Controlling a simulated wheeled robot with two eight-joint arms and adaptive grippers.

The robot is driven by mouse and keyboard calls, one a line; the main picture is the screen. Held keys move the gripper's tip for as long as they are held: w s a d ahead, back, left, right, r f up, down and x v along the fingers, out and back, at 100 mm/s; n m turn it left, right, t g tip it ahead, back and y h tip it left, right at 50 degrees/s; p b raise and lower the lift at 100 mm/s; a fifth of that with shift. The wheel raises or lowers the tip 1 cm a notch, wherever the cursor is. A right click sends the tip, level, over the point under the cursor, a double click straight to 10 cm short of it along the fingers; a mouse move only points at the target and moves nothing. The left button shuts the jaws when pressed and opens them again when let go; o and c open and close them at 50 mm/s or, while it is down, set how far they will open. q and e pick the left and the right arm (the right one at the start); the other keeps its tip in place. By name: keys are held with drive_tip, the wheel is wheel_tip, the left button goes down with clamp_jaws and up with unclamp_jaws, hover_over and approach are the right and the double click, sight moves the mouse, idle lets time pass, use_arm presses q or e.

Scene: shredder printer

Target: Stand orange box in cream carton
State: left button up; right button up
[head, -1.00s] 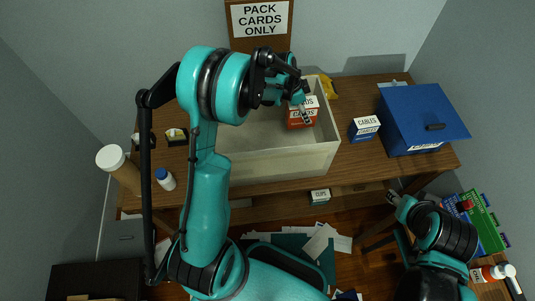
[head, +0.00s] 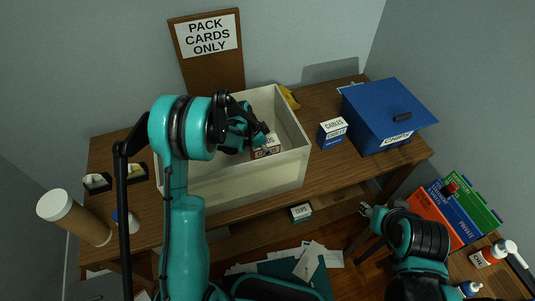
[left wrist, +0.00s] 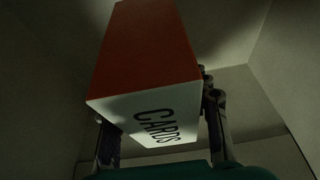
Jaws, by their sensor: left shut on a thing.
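The orange box, labelled CARDS (head: 266,147), is inside the cream carton (head: 250,190), towards its right side. It also fills the middle of the left wrist view (left wrist: 148,65), with its white lettered end towards the camera. My left gripper (head: 262,135) reaches down into the carton and is shut on the box, a finger at each side of it. The carton's pale walls surround the box in the left wrist view. I cannot tell whether the box touches the carton floor. My right gripper (head: 366,209) is low, in front of the desk, too small to read.
A blue CABLES box (head: 332,133) and a large blue bin (head: 385,115) stand right of the carton. A sign reading PACK CARDS ONLY (head: 207,36) stands behind. A CLIPS box (head: 301,212) sits below the desktop. Colored binders (head: 457,210) are at the right.

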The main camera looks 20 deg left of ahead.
use_arm(q)
drive_tip(key=shift+f, duration=0.7)
drive_tip(key=shift+f, duration=0.1)
drive_tip(key=o, duration=1.3)
drive_tip(key=shift+c, duration=0.2)
